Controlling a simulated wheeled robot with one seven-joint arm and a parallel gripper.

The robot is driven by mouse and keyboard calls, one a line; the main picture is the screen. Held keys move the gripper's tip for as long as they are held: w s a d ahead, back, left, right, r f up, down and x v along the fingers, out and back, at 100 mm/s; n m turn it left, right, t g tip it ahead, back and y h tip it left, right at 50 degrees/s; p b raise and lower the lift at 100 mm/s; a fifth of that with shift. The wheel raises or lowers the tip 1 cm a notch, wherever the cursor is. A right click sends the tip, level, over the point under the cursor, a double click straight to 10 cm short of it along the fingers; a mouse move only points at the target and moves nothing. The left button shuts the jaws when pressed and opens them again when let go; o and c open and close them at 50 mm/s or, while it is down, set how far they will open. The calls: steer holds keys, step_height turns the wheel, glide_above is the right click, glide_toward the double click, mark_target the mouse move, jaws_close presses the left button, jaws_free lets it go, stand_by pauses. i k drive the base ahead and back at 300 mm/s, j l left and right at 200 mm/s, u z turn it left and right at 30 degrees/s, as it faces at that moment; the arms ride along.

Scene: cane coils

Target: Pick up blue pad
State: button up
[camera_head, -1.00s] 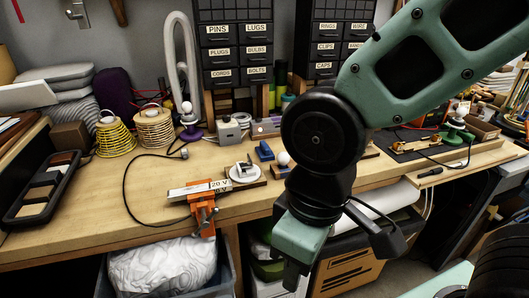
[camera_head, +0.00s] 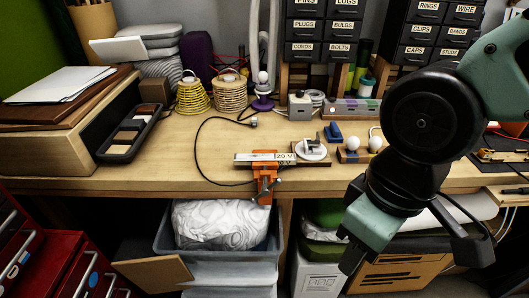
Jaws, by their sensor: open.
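A small blue block-like thing (camera_head: 333,132) lies on the workbench (camera_head: 200,160), right of the middle, behind a white round fitting on a wooden base. It is the only small blue piece I see on the bench and may be the blue pad; its exact shape is too small to tell. My gripper (camera_head: 413,256) hangs at the right, in front of the bench edge, pointing down. Its jaws are spread apart with nothing between them. It is apart from the blue thing, to its right and nearer to me.
An orange clamp (camera_head: 264,181) grips the bench's front edge. The white round fitting (camera_head: 313,149) and white knobs (camera_head: 353,144) stand near the blue thing. A black cable (camera_head: 197,150) loops left. A black tray (camera_head: 130,131) and cane coils (camera_head: 229,93) are farther left. Drawers stand behind.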

mark_target(333, 133)
steer(key=i+l+u, duration=0.25)
steer(key=i+u, duration=0.15)
steer(key=i+l+u, duration=0.4)
steer(key=i+j, duration=0.05)
